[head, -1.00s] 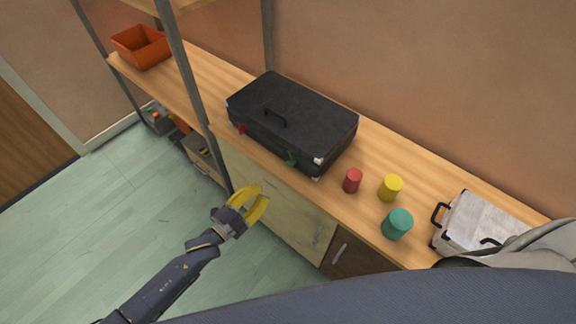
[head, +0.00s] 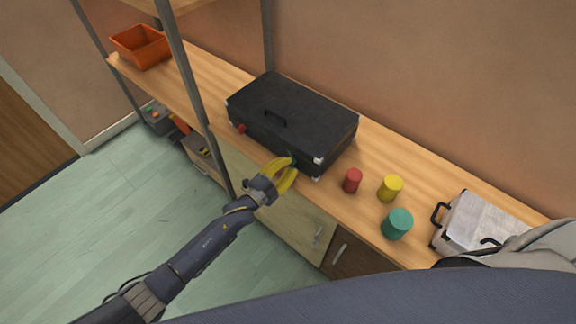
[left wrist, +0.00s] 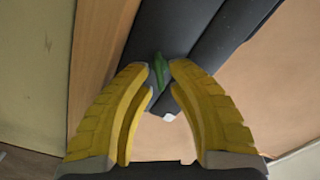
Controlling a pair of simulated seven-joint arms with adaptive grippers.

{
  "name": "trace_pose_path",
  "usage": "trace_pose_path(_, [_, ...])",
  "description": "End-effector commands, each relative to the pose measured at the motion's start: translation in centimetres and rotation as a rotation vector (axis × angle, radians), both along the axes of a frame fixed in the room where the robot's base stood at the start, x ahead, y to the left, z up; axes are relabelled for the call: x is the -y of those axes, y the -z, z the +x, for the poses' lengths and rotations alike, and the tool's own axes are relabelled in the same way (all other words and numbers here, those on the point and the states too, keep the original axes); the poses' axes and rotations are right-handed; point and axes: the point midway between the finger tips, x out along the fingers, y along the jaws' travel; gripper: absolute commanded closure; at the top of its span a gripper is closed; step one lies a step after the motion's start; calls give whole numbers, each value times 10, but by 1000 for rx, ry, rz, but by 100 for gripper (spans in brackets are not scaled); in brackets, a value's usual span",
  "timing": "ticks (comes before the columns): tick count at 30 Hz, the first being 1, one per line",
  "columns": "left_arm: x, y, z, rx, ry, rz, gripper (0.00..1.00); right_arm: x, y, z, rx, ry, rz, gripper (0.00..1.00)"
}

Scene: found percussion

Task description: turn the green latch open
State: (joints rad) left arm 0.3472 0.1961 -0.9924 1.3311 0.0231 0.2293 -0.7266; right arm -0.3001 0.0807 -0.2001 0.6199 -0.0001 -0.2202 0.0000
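The black case (head: 297,112) lies shut on the wooden bench, its front side facing me. Its green latch (left wrist: 160,72) shows in the left wrist view, just beyond and between my left fingertips. In the head view the latch (head: 293,162) is mostly hidden by my yellow fingers. My left gripper (head: 292,167) is at the case's front side, near its right corner; it also shows in the left wrist view (left wrist: 160,78). Its fingers are open, with a gap on each side of the latch. A red latch (head: 241,128) sits at the left of the case's front. My right gripper is not in view.
Red (head: 352,181), yellow (head: 390,188) and teal (head: 397,224) cylinders stand right of the case. A silver case (head: 478,225) with black handles lies farther right. A grey shelf post (head: 190,85) rises left of the case. An orange bin (head: 141,46) stands far left.

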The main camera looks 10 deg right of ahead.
Motion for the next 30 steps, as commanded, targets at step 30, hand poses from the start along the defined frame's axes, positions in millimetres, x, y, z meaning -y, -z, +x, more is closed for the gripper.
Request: trace_pose_path(30, [2,0,2,-22,0,-16,100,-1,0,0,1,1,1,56])
